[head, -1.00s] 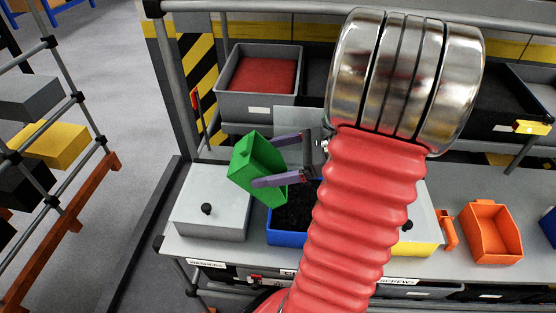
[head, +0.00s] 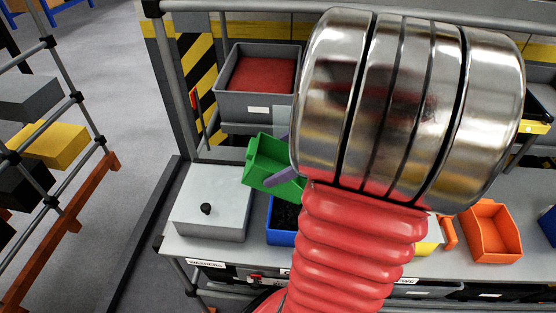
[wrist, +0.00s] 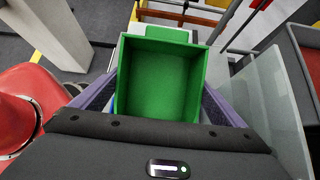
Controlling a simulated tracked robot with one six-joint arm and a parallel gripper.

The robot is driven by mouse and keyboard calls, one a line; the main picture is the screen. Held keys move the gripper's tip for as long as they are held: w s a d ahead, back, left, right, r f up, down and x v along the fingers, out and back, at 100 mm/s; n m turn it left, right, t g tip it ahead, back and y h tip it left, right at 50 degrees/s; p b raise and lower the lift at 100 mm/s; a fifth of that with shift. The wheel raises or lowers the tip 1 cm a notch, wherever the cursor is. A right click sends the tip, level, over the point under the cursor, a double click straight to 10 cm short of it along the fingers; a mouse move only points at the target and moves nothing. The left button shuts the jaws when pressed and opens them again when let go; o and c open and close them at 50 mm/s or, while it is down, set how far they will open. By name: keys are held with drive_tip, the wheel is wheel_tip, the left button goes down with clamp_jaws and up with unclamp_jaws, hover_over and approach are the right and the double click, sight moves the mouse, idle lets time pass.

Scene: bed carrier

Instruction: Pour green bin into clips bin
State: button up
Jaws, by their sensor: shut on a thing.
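A green bin (head: 268,160) is held tilted above the bench, at the left of my arm in the head view. In the wrist view the green bin (wrist: 163,82) shows its open side and looks empty inside. My gripper (wrist: 157,100) is shut on it, with a purple finger along each side. In the head view the gripper (head: 282,160) is mostly hidden behind my arm. The blue bin with dark contents (head: 280,237) sits on the bench below the green bin. Its right part is hidden by my arm. The label in front of it is not readable.
A grey lidded box (head: 212,205) with a black knob stands left of the blue bin. An orange bin (head: 490,235) stands at the right. A grey bin with red contents (head: 258,82) is on the shelf behind. A cart rack stands at the far left.

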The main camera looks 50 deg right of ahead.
drive_tip(key=shift+w+a+g+h, duration=0.35)
drive_tip(key=shift+w+g+h, duration=0.2)
drive_tip(key=shift+g+h, duration=0.5)
drive_tip(key=shift+w+a+f+g+h, duration=0.1)
drive_tip(key=shift+w+a+g+h, duration=0.15)
drive_tip(key=shift+g+h, duration=0.5)
drive_tip(key=shift+w, duration=0.1)
